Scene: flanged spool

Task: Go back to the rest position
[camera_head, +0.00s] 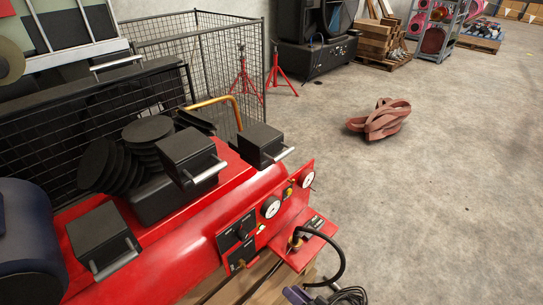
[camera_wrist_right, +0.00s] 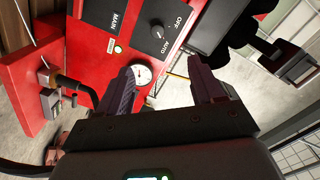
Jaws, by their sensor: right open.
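My right gripper (camera_wrist_right: 160,68) is open in the right wrist view, its two dark purple fingers apart with nothing held between them. The red compressor's control panel (camera_wrist_right: 113,45) lies beyond the fingers, with a white gauge (camera_wrist_right: 142,75) seen just past the left finger. In the head view a small purple part of my right gripper (camera_head: 298,295) shows at the bottom edge, below the panel. My left gripper is not in view. No flanged spool can be made out.
The red compressor (camera_head: 190,225) fills the lower left of the head view. A black hose (camera_head: 340,262) loops from its red shelf (camera_head: 303,252). A wire cage (camera_head: 205,60) stands behind.

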